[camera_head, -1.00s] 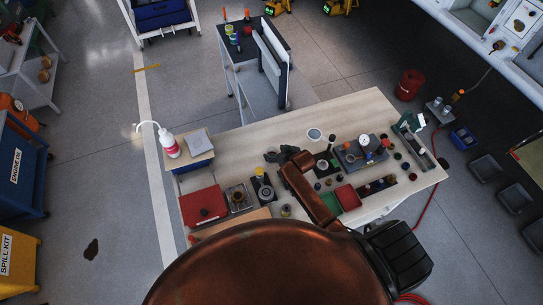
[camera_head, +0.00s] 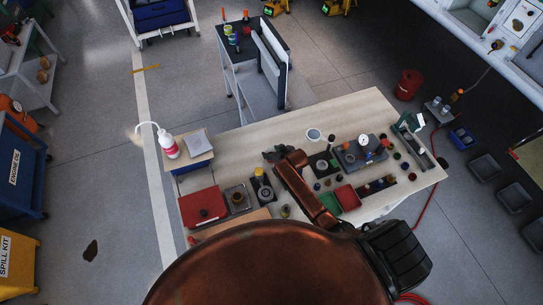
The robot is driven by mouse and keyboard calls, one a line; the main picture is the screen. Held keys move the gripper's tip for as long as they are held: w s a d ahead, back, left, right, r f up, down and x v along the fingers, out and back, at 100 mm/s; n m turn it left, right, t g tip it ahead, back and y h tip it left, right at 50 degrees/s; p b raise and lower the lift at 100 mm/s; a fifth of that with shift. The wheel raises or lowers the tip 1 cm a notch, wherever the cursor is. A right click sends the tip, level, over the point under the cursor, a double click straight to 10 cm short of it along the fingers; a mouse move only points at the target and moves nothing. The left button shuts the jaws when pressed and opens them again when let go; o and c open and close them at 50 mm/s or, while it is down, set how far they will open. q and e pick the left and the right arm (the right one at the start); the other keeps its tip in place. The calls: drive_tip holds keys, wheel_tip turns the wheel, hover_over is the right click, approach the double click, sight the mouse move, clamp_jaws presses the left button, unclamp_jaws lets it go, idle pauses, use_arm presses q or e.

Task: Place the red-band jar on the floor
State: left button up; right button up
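My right gripper (camera_head: 272,155) is a small dark shape over the light wooden bench (camera_head: 245,140), at the end of my copper-coloured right arm. It is too small and dark to show whether its fingers are open or hold anything. No jar with a clear red band can be made out. A round pale-topped container (camera_head: 313,134) stands on the bench to the right of the gripper, apart from it. Small jars (camera_head: 232,38) stand on the dark-topped cart behind; their bands are too small to read. My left gripper is not in view.
Grey floor (camera_head: 110,190) is open left of the bench, with a dark stain (camera_head: 91,250). A red can (camera_head: 408,85) stands behind right.

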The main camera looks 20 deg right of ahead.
drive_tip(key=c, duration=0.9)
drive_tip(key=shift+o, duration=0.2)
